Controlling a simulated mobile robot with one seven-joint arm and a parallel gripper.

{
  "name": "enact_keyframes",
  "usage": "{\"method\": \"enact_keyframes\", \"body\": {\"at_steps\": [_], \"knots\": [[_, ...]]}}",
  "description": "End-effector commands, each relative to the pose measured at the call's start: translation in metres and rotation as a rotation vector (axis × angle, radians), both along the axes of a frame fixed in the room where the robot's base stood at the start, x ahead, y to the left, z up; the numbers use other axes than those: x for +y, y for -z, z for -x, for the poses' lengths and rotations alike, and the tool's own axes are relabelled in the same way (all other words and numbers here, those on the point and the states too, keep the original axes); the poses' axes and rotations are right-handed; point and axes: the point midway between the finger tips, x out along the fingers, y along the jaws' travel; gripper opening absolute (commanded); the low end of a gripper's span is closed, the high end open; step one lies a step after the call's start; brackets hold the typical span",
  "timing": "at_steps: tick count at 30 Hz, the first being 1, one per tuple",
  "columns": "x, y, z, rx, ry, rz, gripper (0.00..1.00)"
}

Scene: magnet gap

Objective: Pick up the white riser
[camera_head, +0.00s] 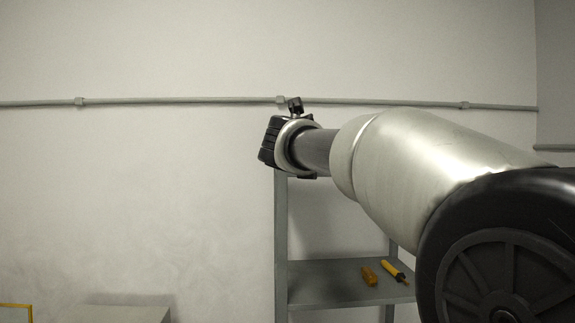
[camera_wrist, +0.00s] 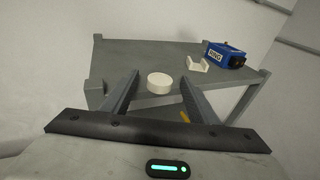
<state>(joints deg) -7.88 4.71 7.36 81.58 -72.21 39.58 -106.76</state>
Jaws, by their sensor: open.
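In the wrist view a low round white piece (camera_wrist: 159,83), which looks like the white riser, sits on the grey shelf top (camera_wrist: 130,55) close to its near edge. My gripper (camera_wrist: 160,79) is open, with one finger to the left and one to the right of the round piece in the picture. Nothing is held, and I cannot tell how far the fingertips are from it. A white U-shaped piece (camera_wrist: 197,64) lies farther right. In the head view my arm and wrist hide the shelf top, and the white pieces do not show.
A blue box (camera_wrist: 225,55) with a white label stands by the U-shaped piece. A lower shelf (camera_head: 330,288) holds an orange object (camera_head: 369,276) and a yellow-handled tool (camera_head: 393,270). A pipe (camera_head: 180,101) runs along the wall. The shelf top left of the round piece is clear.

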Motion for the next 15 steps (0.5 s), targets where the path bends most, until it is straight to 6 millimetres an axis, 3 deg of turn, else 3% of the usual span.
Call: {"method": "enact_keyframes", "body": {"at_steps": [10, 15], "knots": [[-0.0037, 0.0012, -0.0086, -0.001, 0.000, -0.001, 0.52], [-0.0036, 0.0012, -0.0084, -0.001, 0.000, -0.001, 0.24]]}}
